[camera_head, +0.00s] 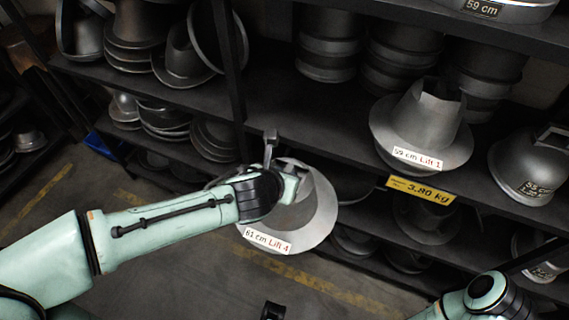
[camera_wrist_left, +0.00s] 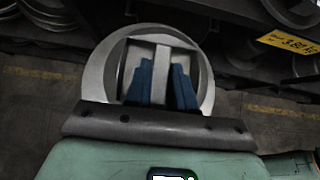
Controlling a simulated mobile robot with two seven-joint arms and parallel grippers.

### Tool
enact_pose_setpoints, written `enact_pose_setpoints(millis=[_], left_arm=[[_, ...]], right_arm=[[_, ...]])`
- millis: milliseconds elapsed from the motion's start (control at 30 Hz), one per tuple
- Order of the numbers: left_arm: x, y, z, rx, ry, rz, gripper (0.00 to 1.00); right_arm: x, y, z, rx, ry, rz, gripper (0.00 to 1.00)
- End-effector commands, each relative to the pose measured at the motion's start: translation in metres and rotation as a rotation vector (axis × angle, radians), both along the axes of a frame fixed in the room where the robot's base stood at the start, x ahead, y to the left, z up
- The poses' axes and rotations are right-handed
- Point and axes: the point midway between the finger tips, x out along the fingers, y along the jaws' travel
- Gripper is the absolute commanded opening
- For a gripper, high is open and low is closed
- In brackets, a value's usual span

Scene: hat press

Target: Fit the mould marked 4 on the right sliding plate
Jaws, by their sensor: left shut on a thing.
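The mould marked 4 (camera_head: 318,213) is a grey metal hat shape with a wide brim and a white label reading "61 cm Lift 4". My left gripper (camera_head: 290,180) holds it in the air in front of the shelf rack. In the left wrist view, the blue fingers of the gripper (camera_wrist_left: 160,80) are shut on an upright bar inside the round mould (camera_wrist_left: 205,80). My wrist hides part of the mould in the head view. My right arm shows at the bottom right, but its gripper is not in view. No sliding plate is in view.
A dark shelf rack (camera_head: 300,105) stands close behind the mould, full of metal moulds. A mould labelled "59 cm Lift 1" (camera_head: 425,125) stands on the shelf to the right. A yellow tag (camera_head: 420,190) hangs on the shelf edge. Open floor (camera_head: 180,255) lies in front.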

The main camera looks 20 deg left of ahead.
Motion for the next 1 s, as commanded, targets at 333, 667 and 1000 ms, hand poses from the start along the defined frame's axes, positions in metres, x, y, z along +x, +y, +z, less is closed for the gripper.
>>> enact_pose_setpoints(millis=[333, 667, 1000], left_arm=[[0.028, 0.013, -0.085, 0.003, 0.009, 0.007, 0.0], [0.048, 0.022, -0.143, 0.004, 0.014, 0.015, 0.0], [0.062, 0.029, -0.186, 0.001, 0.015, 0.02, 0.0]], right_arm=[[0.0, 0.0, 0.0, 0.0, 0.0, 0.0, 0.43], [0.0, 0.0, 0.0, 0.0, 0.0, 0.0, 0.43], [0.0, 0.0, 0.0, 0.0, 0.0, 0.0, 0.43]])
